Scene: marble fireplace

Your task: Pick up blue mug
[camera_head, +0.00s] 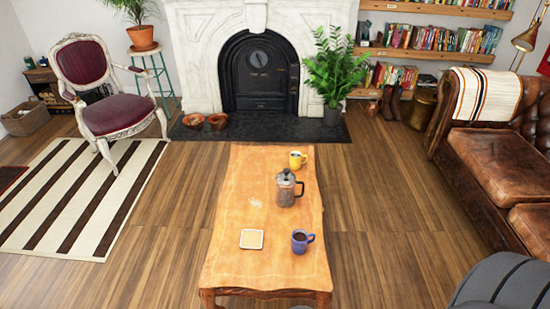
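The blue mug (299,243) stands upright on the wooden coffee table (228,232), near its front right edge. It is dark blue-purple, its handle points right, and it holds a dark liquid. Neither of my grippers is in the camera_head view.
A French press (286,190) stands behind the mug, and a yellow mug (295,161) stands farther back. A pale square coaster (251,239) lies left of the blue mug. A leather sofa (499,160) is at right, a chair (102,100) at far left. Wooden floor (170,250) beside the table is clear.

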